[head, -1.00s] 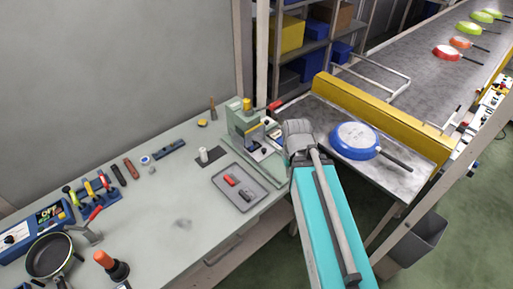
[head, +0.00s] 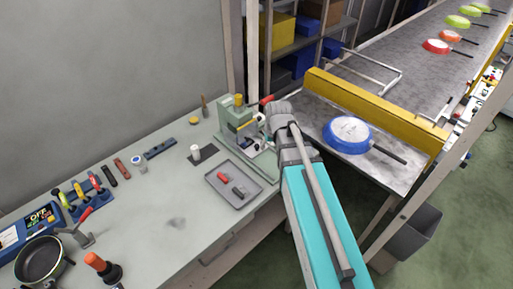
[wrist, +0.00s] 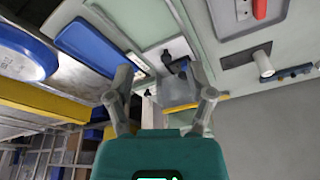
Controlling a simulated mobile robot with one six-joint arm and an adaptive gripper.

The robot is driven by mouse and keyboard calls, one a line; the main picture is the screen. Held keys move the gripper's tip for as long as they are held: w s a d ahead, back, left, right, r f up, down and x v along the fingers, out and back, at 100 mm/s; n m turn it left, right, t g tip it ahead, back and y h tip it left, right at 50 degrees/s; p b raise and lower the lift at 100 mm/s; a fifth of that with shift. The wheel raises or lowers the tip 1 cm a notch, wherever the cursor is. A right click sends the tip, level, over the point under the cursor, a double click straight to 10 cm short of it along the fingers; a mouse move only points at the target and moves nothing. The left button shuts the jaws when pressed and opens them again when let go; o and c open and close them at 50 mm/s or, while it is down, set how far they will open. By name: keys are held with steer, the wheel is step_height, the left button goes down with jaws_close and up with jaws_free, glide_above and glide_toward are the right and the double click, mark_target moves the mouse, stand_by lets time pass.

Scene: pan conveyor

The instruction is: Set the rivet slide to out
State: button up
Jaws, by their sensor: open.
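The green press (head: 238,122) stands at the right end of the bench, with a yellow cap on top and a red-ended lever (head: 267,100). In the head view my arm's grey wrist hides part of its right side, and my fingertips do not show. In the wrist view my gripper (wrist: 165,76) is open, its fingers spread on either side of a pale grey part of the press (wrist: 178,92). Small dark knobs (wrist: 176,66) lie just beyond, between the fingertips. I cannot tell which part is the rivet slide, its position, or whether a finger touches it.
A grey tray (head: 238,199) with red and dark pieces lies in front of the press. A white cylinder on a dark pad (head: 197,153) stands to its left. A blue pan (head: 347,132) sits on the conveyor end to the right, behind it a yellow rail (head: 375,107).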

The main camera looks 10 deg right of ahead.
steer(key=n+t, duration=0.1)
steer(key=t, duration=0.1)
glide_toward(257, 146)
steer(key=w+v, duration=0.1)
steer(key=v, duration=0.3)
steer(key=shift+s+d+r+y+b, duration=0.3)
steer(key=shift+s+r+b, duration=0.05)
steer(key=shift+f, duration=0.1)
steer(key=b+x, duration=1.2)
steer(key=x, duration=0.1)
steer(key=shift+f+b, duration=0.35)
steer(key=shift+b, duration=0.05)
steer(key=shift+c, duration=0.2)
steer(key=shift+d, duration=0.1)
jaws_close()
